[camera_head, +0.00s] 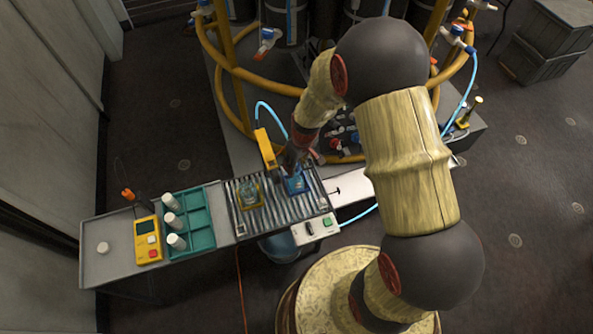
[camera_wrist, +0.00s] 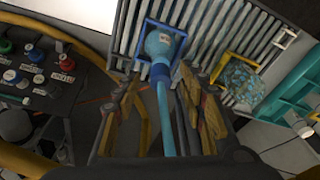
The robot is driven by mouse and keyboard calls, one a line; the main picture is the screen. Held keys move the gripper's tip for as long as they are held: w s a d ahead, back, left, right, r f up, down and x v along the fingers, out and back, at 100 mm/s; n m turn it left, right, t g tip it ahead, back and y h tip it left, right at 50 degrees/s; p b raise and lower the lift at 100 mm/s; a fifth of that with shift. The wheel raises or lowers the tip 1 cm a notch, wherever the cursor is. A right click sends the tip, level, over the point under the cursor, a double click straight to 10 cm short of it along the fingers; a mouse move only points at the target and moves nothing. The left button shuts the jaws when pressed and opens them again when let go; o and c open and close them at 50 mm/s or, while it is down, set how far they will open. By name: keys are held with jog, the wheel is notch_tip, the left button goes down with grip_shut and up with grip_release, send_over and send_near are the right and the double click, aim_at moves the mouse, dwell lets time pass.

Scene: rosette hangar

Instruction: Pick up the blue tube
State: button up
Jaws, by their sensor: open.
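In the wrist view a light blue tube (camera_wrist: 167,118) runs down from a dark blue collar (camera_wrist: 160,72) on a blue-tinted vessel (camera_wrist: 163,42). The vessel sits in a blue frame (camera_wrist: 183,32) on a slatted rack. My gripper (camera_wrist: 158,88) is open, with one finger on each side of the tube; I cannot tell whether either touches it. In the head view my gripper (camera_head: 293,158) is above the blue frame (camera_head: 296,184), and my arm hides part of this area. A light blue tube (camera_head: 268,106) arcs up behind it there.
A yellow frame with another vessel (camera_head: 250,193) stands left on the slatted rack (camera_head: 284,214). Left of it are a teal tray (camera_head: 197,232) with white containers and a yellow device (camera_head: 148,240). Yellow pipes (camera_head: 232,72) curve behind. Dark equipment with coloured knobs (camera_wrist: 35,75) lies left in the wrist view.

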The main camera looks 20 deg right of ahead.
jog(key=shift+w+f, duration=0.1)
jog(key=shift+f, duration=0.55)
jog(key=shift+c, duration=0.7)
jog(key=c, duration=0.9)
jog(key=shift+r+p, duration=6.55)
jog(key=shift+r, duration=8.85)
jog(key=shift+c, duration=0.2)
jog(key=shift+a, duration=0.1)
